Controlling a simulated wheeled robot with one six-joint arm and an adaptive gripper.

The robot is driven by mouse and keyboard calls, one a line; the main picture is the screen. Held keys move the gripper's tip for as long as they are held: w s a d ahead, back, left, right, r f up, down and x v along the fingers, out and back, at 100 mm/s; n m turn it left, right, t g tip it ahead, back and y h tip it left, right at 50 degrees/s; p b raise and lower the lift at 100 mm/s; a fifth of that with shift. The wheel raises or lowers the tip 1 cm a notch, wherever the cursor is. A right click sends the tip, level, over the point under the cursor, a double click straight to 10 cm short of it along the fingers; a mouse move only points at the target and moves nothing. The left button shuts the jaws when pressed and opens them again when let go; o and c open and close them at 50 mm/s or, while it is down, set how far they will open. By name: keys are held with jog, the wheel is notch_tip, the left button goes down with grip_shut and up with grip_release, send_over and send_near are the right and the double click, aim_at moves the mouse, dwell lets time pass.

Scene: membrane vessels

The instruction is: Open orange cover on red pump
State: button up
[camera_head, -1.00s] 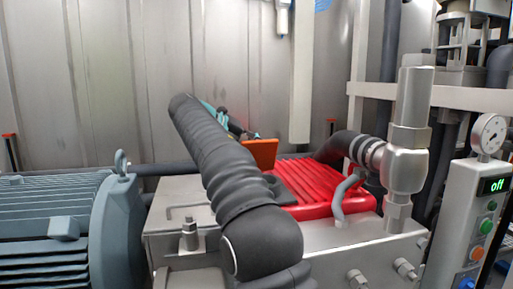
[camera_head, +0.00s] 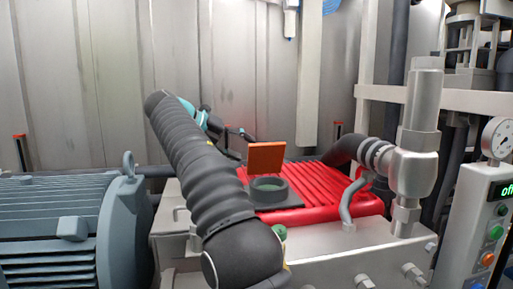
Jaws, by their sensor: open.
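The red pump (camera_head: 318,182) has a ribbed top and sits on a grey metal block. The orange cover (camera_head: 266,158) stands nearly upright at the back of a dark round port (camera_head: 268,188) on the pump's left part. The port's opening shows below and in front of the cover. My gripper (camera_head: 243,144) is small and partly hidden behind my dark sleeved arm. It is open, just left of the cover's upper left edge. I cannot tell whether it touches the cover.
A blue-grey motor (camera_head: 70,225) stands on the left. A dark hose and a silver pipe fitting (camera_head: 415,150) rise on the pump's right. A control box with a gauge (camera_head: 497,140) stands at the far right. A metal wall closes the back.

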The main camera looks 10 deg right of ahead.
jog(key=s+a, duration=0.2)
jog(key=a, duration=0.5)
jog(key=shift+a, duration=0.15)
jog(key=shift+s, duration=0.1)
